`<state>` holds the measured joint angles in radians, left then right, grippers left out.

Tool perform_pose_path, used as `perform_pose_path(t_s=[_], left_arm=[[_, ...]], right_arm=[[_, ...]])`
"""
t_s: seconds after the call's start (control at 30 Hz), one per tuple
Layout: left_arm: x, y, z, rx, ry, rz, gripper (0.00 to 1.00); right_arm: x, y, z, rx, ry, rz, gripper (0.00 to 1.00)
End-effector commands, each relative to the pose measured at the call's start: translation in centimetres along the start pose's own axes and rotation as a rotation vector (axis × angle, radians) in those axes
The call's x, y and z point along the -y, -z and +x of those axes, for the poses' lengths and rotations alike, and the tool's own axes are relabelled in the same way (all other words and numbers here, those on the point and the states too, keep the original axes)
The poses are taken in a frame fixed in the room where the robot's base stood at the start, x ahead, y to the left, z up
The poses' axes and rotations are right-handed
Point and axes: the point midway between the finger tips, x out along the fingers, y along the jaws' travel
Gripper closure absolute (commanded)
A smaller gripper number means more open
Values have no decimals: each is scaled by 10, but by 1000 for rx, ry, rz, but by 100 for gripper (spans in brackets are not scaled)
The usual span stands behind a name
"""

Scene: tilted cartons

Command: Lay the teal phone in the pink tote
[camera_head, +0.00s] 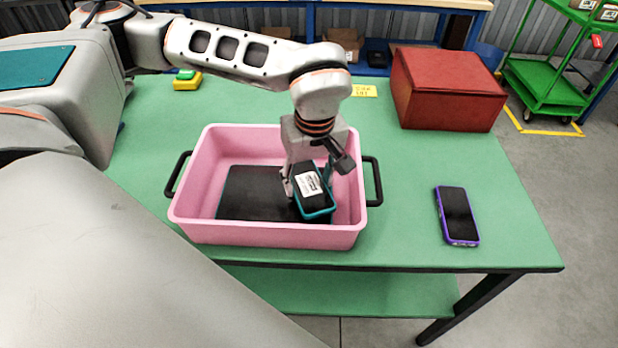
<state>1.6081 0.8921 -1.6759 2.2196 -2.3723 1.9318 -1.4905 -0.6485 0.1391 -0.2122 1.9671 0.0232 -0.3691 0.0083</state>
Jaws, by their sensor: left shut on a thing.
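The pink tote (268,234) stands on the green table with black handles at its left and right ends and a dark mat (250,192) on its floor. The teal phone (317,212) has a teal edge and a dark face with a white label. My left gripper (311,185) reaches down into the right part of the tote and is shut on the phone. The phone is tilted and within the tote's walls; I cannot tell whether it touches the floor. My right gripper is not in view.
A purple-edged phone (458,215) lies on the table right of the tote. A red box (446,90) stands at the back right. A yellow block with a green button (187,79) and a yellow label (364,90) are at the back.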

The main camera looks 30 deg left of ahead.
Motion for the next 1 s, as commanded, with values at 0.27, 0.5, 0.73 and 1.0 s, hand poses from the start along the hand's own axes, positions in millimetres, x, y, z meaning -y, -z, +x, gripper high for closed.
perform_pose_path(t_s=[0.27, 0.5, 0.73, 1.0], left_arm=[[0, -1, 8, 0, 0, 1, 77], [0, -2, 12, 0, 0, 1, 48], [0, -2, 11, 0, 0, 1, 34], [0, -1, 4, -1, -1, 0, 34]], right_arm=[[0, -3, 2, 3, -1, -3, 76], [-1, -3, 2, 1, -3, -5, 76], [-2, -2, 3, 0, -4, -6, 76], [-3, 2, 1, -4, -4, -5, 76]])
